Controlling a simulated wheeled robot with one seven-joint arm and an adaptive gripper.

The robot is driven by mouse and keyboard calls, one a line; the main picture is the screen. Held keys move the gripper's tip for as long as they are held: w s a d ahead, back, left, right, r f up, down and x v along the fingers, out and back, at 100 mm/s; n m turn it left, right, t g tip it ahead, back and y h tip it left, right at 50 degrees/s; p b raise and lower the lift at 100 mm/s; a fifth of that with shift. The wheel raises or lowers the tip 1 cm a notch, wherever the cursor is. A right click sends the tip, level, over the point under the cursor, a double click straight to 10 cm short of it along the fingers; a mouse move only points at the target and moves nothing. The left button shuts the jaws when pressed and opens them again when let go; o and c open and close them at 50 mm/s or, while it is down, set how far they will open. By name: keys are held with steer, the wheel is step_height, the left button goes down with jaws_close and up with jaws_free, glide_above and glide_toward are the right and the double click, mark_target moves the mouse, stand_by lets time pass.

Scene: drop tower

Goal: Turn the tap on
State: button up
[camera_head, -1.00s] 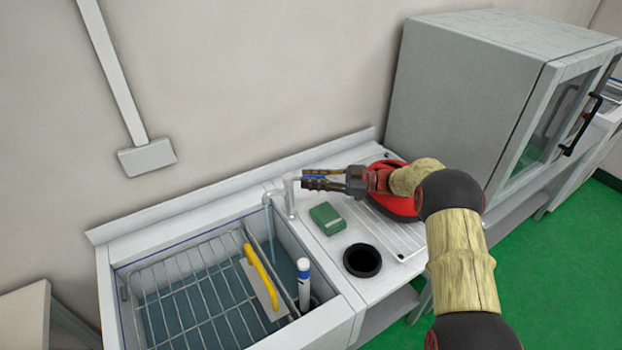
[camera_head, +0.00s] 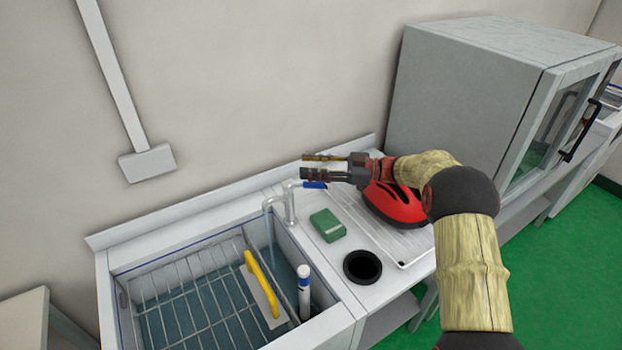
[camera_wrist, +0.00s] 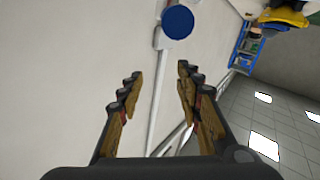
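The tap (camera_head: 290,204) stands at the back rim between sink and draining board, its spout bent left over the sink. Its blue lever (camera_head: 314,185) points right. A thin bluish streak hangs below the spout and looks like running water. My gripper (camera_head: 308,166) is just above the lever, pointing left, with its fingers spread and nothing seen between them. Whether the lower finger touches the lever I cannot tell. In the wrist view my gripper (camera_wrist: 159,82) also shows open and empty; the tap does not show there.
The sink (camera_head: 341,332) holds a wire rack (camera_head: 190,285), a yellow-handled trowel (camera_head: 260,283) and a white bottle (camera_head: 304,292). A green block (camera_head: 327,225), a black-rimmed hole (camera_head: 362,265) and a red-and-black object (camera_head: 396,205) are right of the tap. A grey cabinet (camera_head: 460,105) stands behind.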

steer(key=shift+r, duration=1.35)
steer(key=shift+c, duration=0.4)
